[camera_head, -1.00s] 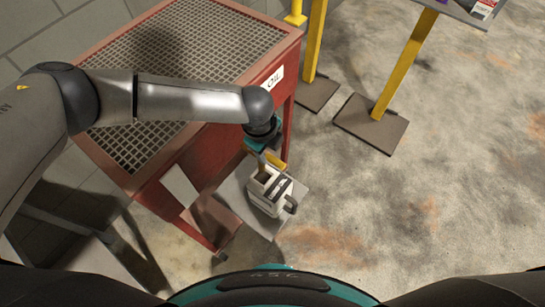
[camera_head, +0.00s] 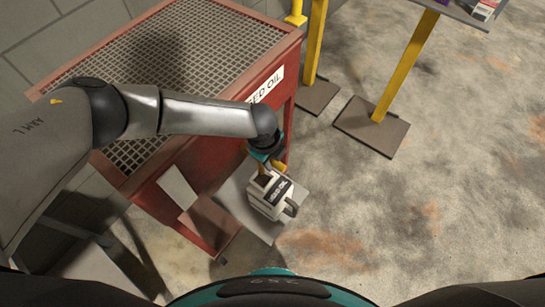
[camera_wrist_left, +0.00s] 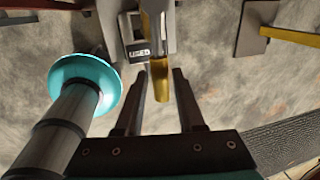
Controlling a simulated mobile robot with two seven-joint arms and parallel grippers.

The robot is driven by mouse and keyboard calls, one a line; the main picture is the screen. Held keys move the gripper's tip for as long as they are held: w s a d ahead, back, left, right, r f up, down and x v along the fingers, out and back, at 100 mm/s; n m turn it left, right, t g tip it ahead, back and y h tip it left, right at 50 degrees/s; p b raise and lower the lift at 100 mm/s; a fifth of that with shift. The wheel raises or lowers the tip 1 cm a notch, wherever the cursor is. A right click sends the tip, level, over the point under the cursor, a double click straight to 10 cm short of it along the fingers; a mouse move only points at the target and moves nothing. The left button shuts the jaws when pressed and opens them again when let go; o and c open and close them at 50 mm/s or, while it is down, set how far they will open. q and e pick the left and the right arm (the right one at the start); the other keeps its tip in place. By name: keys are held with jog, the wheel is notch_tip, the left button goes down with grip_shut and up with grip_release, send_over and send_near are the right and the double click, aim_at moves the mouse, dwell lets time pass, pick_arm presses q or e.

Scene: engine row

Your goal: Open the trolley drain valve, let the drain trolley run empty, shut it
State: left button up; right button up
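A red grated-top unit (camera_head: 215,207), apparently the drain trolley, has a white label ending in "ED OIL" on its side. A yellow bar (camera_wrist_left: 160,80), perhaps the drain valve's lever, runs down from the top in the left wrist view; yellow also shows beside the gripper in the head view. My left gripper (camera_wrist_left: 158,72) is open, its two fingers on either side of the bar's end, with gaps showing. A pale can with a dark label and handle (camera_head: 269,199) stands below it. The valve body is mostly hidden. My right gripper is out of view.
The can stands on a flat grey plate (camera_head: 236,204) on the floor. Yellow posts on brown bases (camera_head: 371,126) stand to the right, one carrying a small shelf (camera_head: 462,9).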

pick_arm(q)
grip_shut()
dwell(1.0)
